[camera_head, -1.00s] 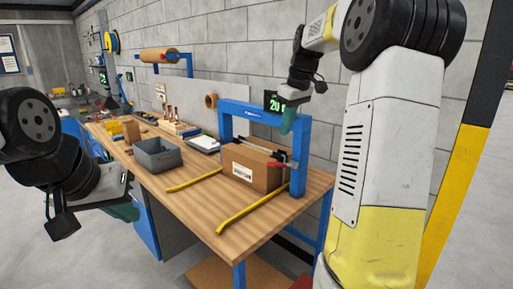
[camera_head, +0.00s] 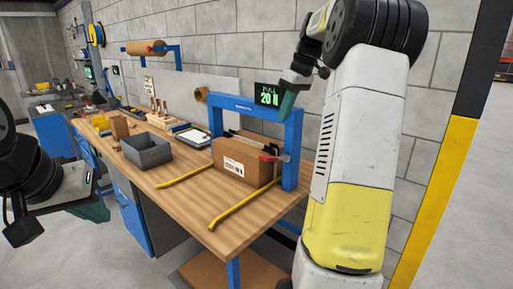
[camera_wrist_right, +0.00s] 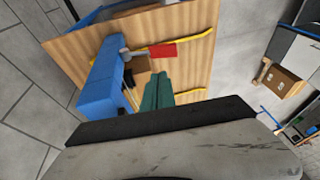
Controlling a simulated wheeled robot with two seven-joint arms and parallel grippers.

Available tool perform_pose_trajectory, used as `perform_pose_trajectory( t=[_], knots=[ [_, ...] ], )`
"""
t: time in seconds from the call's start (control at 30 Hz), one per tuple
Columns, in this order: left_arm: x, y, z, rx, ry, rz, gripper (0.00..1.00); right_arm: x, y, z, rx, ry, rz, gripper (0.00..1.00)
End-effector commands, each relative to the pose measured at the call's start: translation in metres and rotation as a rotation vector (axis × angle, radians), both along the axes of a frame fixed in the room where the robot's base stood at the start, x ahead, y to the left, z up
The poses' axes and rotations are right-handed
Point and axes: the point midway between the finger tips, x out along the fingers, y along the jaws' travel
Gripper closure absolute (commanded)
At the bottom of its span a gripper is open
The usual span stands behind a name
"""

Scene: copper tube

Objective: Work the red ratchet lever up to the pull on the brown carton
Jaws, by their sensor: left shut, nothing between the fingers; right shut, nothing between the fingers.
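The brown carton (camera_head: 241,163) stands on the wooden bench under a blue frame (camera_head: 297,135). The red ratchet lever (camera_head: 268,158) sits at the carton's right end by the frame's right post, and it also shows in the right wrist view (camera_wrist_right: 162,50). A dark strap or bar runs over the carton's top. My right gripper (camera_head: 287,103) is shut and empty, above the lever and near the frame's top bar. Its green fingers show together in the right wrist view (camera_wrist_right: 158,92), apart from the lever. My left gripper (camera_head: 98,212) is shut and empty, left of the bench.
A display (camera_head: 268,95) above the frame reads 20 N. Two yellow strips (camera_head: 243,205) lie on the bench before the carton. A grey bin (camera_head: 146,150) and a clipboard (camera_head: 193,136) stand left of it. The bench front is mostly clear.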

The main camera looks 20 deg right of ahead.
Motion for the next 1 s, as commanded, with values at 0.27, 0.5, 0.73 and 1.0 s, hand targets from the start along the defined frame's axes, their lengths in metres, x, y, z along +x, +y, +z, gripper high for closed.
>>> perform_pose_trajectory(
  t=[0.27,0.5,0.73,1.0],
  knots=[
    [0.0,0.0,0.0,0.0,0.0,0.0,1.0,0.01,0.016,-0.057,0.002,0.006,0.003,1.0],
    [0.0,0.0,0.0,0.0,0.0,0.0,1.0,0.011,0.027,-0.097,0.001,0.003,0.002,1.0],
    [0.0,0.0,0.0,0.0,0.0,0.0,1.0,0.008,0.032,-0.114,0.0,0.001,0.001,1.0],
    [0.0,0.0,0.0,0.0,0.0,0.0,1.0,0.008,0.033,-0.115,0.0,0.0,0.0,1.0]
  ],
)
